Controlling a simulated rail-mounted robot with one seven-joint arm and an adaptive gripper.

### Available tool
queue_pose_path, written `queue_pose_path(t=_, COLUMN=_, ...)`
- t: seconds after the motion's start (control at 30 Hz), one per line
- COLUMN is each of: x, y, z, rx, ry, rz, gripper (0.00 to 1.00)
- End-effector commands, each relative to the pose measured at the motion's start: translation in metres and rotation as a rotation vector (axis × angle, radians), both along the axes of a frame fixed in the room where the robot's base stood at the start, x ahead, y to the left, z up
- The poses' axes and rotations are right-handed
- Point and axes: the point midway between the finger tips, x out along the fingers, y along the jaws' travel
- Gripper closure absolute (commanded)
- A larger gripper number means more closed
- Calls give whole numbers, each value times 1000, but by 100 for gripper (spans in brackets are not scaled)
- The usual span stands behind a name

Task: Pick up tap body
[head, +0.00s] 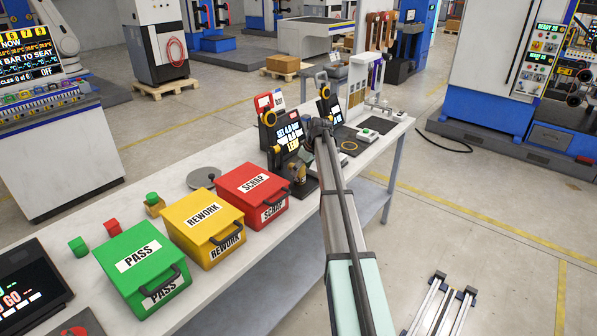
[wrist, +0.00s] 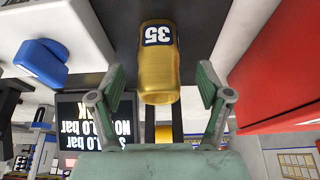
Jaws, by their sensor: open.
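The tap body, a brass-coloured piece with a dark label reading 35, is in the upper middle of the wrist view (wrist: 158,84). In the head view a small brass piece (head: 298,173), which looks like the same part, stands at the base of a test station, left of my arm. My gripper (wrist: 160,75) is open, with one green finger on each side of the tap body. I see gaps on both sides, so the fingers appear apart from it. In the head view my own arm hides most of the gripper and of the space around it.
The red SCRAP box (head: 253,194) stands close to the brass piece, and its red side fills the right of the wrist view (wrist: 270,70). The yellow REWORK box (head: 203,226) and green PASS box (head: 143,267) follow along the bench. A test display (wrist: 95,125) is close by on the left.

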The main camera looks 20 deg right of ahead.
Motion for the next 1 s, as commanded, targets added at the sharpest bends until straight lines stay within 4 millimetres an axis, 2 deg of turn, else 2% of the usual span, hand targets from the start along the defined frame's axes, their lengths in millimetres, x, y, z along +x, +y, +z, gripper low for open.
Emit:
queue_pose_path(t=0.2, x=10, y=4, z=-25, rx=1, ry=2, rz=1, gripper=23)
queue_pose_path(t=0.47, x=12, y=5, z=-31, rx=0, ry=0, rz=0, gripper=23)
queue_pose_path(t=0.5, x=12, y=4, z=-31, rx=0, ry=0, rz=0, gripper=26)
queue_pose_path(t=0.57, x=12, y=4, z=-31, rx=0, ry=0, rz=0, gripper=48)
queue_pose_path(t=0.7, x=12, y=4, z=-31, rx=0, ry=0, rz=0, gripper=97)
queue_pose_path(t=0.73, x=12, y=4, z=-31, rx=0, ry=0, rz=0, gripper=100)
queue_pose_path(t=1.0, x=12, y=4, z=-30, rx=0, ry=-1, rz=0, gripper=100)
